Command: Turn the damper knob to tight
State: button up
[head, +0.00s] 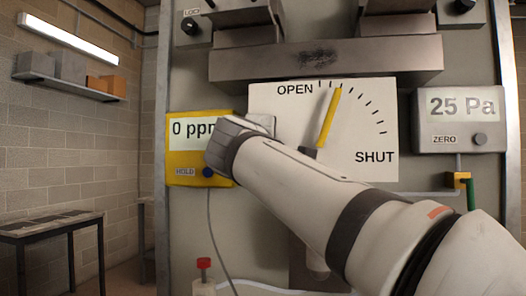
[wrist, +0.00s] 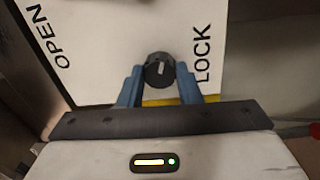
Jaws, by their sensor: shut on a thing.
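A round black knob (wrist: 158,69) with a pale mark pointing roughly upward shows in the wrist view. It sits on a white plate (wrist: 112,45) lettered OPEN at the left and LOCK at the right. My gripper (wrist: 160,77) has its blue fingers closed on either side of the knob. In the head view my arm reaches up and left across the panel, and the fingers and this knob are hidden. A white dial (head: 345,160) there reads OPEN to SHUT. Its yellow pointer (head: 329,118) leans slightly right of upright, nearer OPEN. I see no label reading tight.
A yellow meter (head: 185,150) reads 0 ppm beside my arm, with a HOLD knob. A grey gauge (head: 459,117) at the right reads 25 Pa. A grey ledge (head: 325,62) juts out above the dial. A red-topped valve (head: 203,264) is below left.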

dwell(0.3)
jog(key=o, duration=1)
jog(key=v, duration=0.7)
jog(key=shift+s+a, duration=0.15)
jog(key=shift+s, duration=0.25)
jog(key=shift+f, duration=0.1)
